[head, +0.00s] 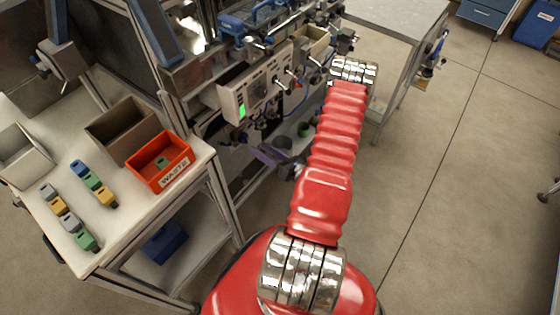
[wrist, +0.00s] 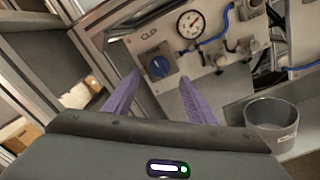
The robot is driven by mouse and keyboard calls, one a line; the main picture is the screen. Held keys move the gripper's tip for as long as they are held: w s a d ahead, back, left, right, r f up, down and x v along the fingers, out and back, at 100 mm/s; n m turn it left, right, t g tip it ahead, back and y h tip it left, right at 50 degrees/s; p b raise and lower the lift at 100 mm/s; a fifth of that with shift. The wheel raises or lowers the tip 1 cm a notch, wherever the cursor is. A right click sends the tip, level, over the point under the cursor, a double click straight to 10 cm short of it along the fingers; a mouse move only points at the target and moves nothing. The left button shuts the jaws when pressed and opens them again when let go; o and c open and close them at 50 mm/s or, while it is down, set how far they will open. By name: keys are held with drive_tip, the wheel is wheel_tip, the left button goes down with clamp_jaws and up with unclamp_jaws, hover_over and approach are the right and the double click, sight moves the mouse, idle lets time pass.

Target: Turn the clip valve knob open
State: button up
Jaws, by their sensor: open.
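The valve knob (wrist: 159,67) is a blue round handle on a dark square plate, below a small label that seems to read CLIP. It is mounted on a pale panel (wrist: 200,90) in the wrist view. My gripper (wrist: 159,76) is open, with its two purple fingers apart. In the picture the knob lies between the fingertips; I cannot tell how far beyond them it is, and no contact shows. In the head view the purple fingers of my gripper (head: 272,152) show small, below the machine's control box. I cannot make out the knob there.
A pressure gauge (wrist: 190,24) and blue hoses (wrist: 214,40) sit right of the knob. A grey cup (wrist: 272,122) stands at lower right. A frame post (wrist: 100,18) rises at left. In the head view, an orange WASTE bin (head: 160,161) stands on the left table.

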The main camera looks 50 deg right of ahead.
drive_tip(key=s, duration=0.7)
drive_tip(key=shift+s, duration=0.35)
drive_tip(key=shift+f, duration=0.1)
idle(0.4)
drive_tip(key=s+a+r+n+g+y, duration=0.25)
drive_tip(key=a+n+g+y, duration=0.25)
drive_tip(key=a+n, duration=0.3)
drive_tip(key=s+a+r+n+g+y, duration=0.1)
drive_tip(key=a+r+n+g+y, duration=0.4)
drive_tip(key=a+n, duration=0.3)
drive_tip(key=a+r+n+g+h, duration=0.2)
drive_tip(key=r+n+g+h, duration=0.25)
drive_tip(key=r+n, duration=0.5)
drive_tip(key=a+r+n+g+h, duration=0.25)
drive_tip(key=r+n+h, duration=0.25)
drive_tip(key=r+n, duration=0.5)
drive_tip(key=w+a+r+n+t+h, duration=0.1)
drive_tip(key=a+r+n+t, duration=0.3)
drive_tip(key=a+r+n, duration=0.3)
drive_tip(key=a+r, duration=0.4)
drive_tip(key=r, duration=0.1)
drive_tip(key=shift+w+r+t, duration=0.15)
drive_tip(key=shift+w+t, duration=0.05)
drive_tip(key=shift+t, duration=0.1)
